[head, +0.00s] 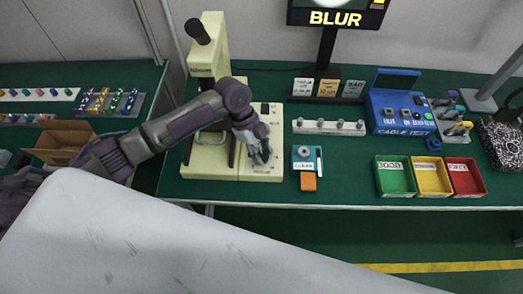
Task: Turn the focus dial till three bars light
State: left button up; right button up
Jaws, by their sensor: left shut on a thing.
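A cream microscope-like instrument (215,62) stands on the green bench, with a flat control panel (263,174) on its right side. My left gripper (262,156) reaches down over the lower half of this panel, shut on what I take to be the focus dial. The fingers mostly hide the dial, so its pointer cannot be read. A dark monitor (300,18) above the bench shows BLUR in yellow letters. A small yellow patch shows at its upper right; the picture cuts off its top, so lit bars cannot be counted. My right gripper is not in view.
A teal unit with an orange tab (308,184) sits just right of the panel. Behind it is a white strip with several knobs (328,127). A blue cable tester (401,105) and green, yellow and red bins (394,190) stand further right. An open cardboard box (64,140) is left.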

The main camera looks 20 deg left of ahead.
pick_arm(q)
jog(key=m, duration=0.1)
jog(key=m+g+b, duration=0.1)
jog(key=m, duration=0.1)
jog(key=shift+w+d+f+m, duration=0.1)
jog(key=shift+w+m, duration=0.1)
jog(key=shift+m, duration=0.1)
jog(key=shift+m+g+y+b, duration=0.4)
jog(key=shift+m+g+b, duration=0.1)
jog(key=shift+m, duration=0.5)
jog(key=o, duration=1.2)
jog(key=shift+s, duration=0.1)
jog(key=shift+c, duration=0.2)
jog(key=v, duration=1.2)
